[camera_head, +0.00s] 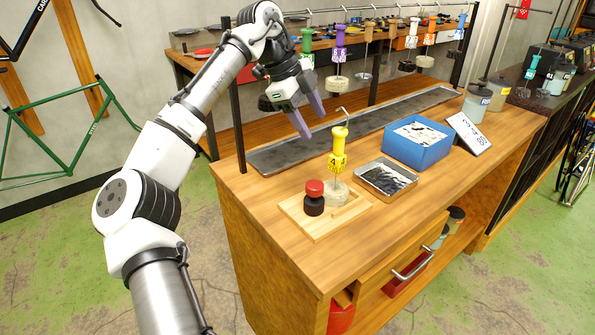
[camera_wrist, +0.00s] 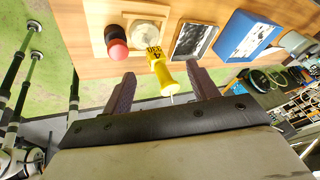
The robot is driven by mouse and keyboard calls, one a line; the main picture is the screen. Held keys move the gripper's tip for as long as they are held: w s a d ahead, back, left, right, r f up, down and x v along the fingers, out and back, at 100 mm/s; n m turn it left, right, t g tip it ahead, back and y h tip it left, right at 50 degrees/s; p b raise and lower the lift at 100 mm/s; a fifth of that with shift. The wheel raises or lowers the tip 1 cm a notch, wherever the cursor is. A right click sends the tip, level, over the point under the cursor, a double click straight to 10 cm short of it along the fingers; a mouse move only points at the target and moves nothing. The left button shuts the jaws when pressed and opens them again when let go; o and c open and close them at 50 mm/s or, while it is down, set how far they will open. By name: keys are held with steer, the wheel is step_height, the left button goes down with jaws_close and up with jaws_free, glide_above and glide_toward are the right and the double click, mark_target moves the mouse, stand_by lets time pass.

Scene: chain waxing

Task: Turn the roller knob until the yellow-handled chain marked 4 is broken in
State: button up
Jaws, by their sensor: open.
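The yellow-handled chain tool marked 4 (camera_head: 340,135) stands upright on the wooden roller board (camera_head: 292,210), its hook at the top and a pale round coil (camera_head: 336,194) at its base. The red-topped roller knob (camera_head: 314,188) stands on the same board, just left of the coil. My gripper (camera_head: 311,119) is open and empty, above and to the left of the yellow handle, apart from it. In the wrist view the yellow handle (camera_wrist: 166,80) appears between the two purple fingers (camera_wrist: 163,86), with the red knob (camera_wrist: 117,49) beyond the left finger.
A metal tray of dark pieces (camera_head: 386,177), a blue box (camera_head: 418,143) and a white sign (camera_head: 468,134) stand to the right on the bench. A long grey trough (camera_head: 370,124) runs behind. Several colored tagged handles hang from a rail (camera_head: 375,8) above it. The bench front is clear.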

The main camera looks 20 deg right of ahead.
mark_target(314, 183)
steer(key=s+a+m+g+y, duration=0.1)
steer(key=s+a+g+y, duration=0.1)
steer(key=a+g, duration=0.15)
steer(key=shift+t, duration=0.45)
steer(key=b+x, duration=0.1)
steer(key=x, duration=0.7)
steer(key=a+b+x, duration=0.1)
steer(key=x, duration=0.4)
steer(key=shift+w+f+b, duration=0.1)
steer(key=shift+b, duration=0.25)
steer(key=c, duration=1)
